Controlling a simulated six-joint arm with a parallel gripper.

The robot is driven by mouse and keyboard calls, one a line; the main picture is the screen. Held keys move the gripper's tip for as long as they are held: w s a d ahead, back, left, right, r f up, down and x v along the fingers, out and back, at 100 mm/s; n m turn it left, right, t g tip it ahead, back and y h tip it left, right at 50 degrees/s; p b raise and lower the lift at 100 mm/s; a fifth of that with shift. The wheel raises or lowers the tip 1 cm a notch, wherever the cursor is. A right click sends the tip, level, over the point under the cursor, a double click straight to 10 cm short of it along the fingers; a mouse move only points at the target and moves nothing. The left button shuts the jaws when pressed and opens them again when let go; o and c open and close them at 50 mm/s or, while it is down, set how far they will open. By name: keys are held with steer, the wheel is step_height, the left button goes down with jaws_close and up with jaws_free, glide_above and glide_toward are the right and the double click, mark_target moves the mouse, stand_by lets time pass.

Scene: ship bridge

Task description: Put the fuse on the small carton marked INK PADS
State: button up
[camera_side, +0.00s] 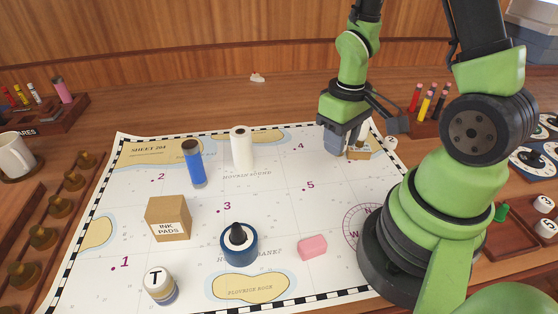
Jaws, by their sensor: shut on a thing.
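The small brown carton marked INK PADS (168,219) stands on the chart at the left, its visible top bare. My gripper (348,146) is low over the chart's far right corner, well to the right of and beyond the carton. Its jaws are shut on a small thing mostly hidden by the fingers. I cannot tell whether this is the fuse. A small tan box with a label (359,154) shows right at the fingers, partly hidden. I cannot make out its label or whether it touches them.
On the chart (265,205) stand a blue cylinder (195,165), a white cylinder (242,149), a blue pot with black knob (239,243), a jar marked T (159,286) and a pink block (312,247). A pencil holder (427,120) is beyond my arm. The chart's middle has free room.

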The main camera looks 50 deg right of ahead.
steer(key=w+a+r+n, duration=0.15)
steer(key=w+a, duration=0.25)
steer(key=w, duration=0.5)
step_height(320, 180, up, 6)
steer(key=n, duration=0.3)
glide_above(165, 206)
step_height(165, 206, down, 10)
steer(key=shift+r, duration=0.2)
steer(key=o, duration=0.9)
steer(key=shift+f, duration=0.1)
